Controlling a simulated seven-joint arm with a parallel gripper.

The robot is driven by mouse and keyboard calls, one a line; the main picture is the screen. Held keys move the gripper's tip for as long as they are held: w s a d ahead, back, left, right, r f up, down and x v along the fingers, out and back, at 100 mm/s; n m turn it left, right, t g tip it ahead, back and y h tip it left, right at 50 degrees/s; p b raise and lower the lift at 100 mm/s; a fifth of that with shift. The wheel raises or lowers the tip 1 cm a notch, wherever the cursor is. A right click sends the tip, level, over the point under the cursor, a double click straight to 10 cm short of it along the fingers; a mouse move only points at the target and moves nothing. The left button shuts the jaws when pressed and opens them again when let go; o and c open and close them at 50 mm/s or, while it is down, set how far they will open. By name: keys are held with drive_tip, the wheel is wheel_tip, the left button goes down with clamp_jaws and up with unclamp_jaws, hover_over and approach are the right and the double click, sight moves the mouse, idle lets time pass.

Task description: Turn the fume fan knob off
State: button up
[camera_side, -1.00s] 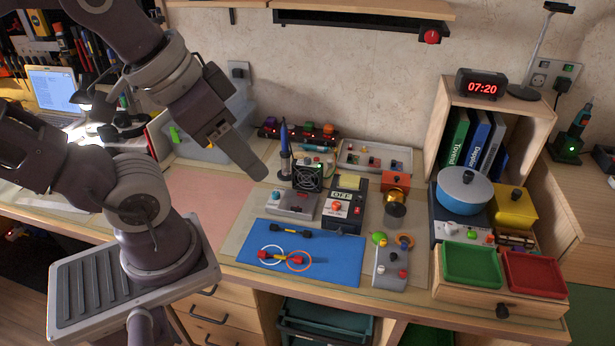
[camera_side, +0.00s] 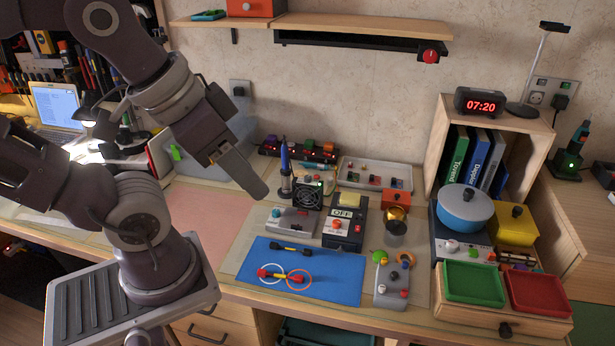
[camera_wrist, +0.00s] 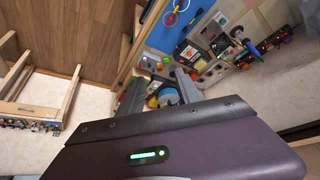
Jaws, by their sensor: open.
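A small black fan with a round grille (camera_side: 308,193) stands at the back of the work area, right of the soldering iron. A grey box with small knobs (camera_side: 293,221) sits in front of it. A black box with a label reading OFF (camera_side: 345,213) and a red knob stands to its right. A larger red knob (camera_side: 431,56) sits on a black bar under the wall shelf. I cannot tell which knob belongs to the fan. My gripper (camera_side: 258,192) is open and empty above the desk, left of the fan. Its fingers also show in the wrist view (camera_wrist: 160,92).
A blue mat (camera_side: 335,289) with rings lies in front of the boxes. A blue pot (camera_side: 464,205) and green and red trays (camera_side: 474,284) stand to the right. The pink mat (camera_side: 190,205) below my gripper is mostly clear.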

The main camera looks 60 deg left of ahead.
drive_tip(key=w+a+r+m+g+y, duration=0.15)
drive_tip(key=w+a+m, duration=0.3)
drive_tip(key=w, duration=0.75)
drive_tip(key=m+g+h, duration=0.2)
drive_tip(key=m+g, duration=0.2)
drive_tip(key=m, duration=0.4)
hover_over(308, 176)
drive_tip(key=shift+n+y, duration=0.25)
wheel_tip(308, 176, down, 22)
drive_tip(key=shift+s+r, duration=0.15)
drive_tip(key=shift+r, duration=0.1)
wheel_tip(308, 176, down, 7)
drive_tip(key=shift+f, duration=0.1)
clamp_jaws()
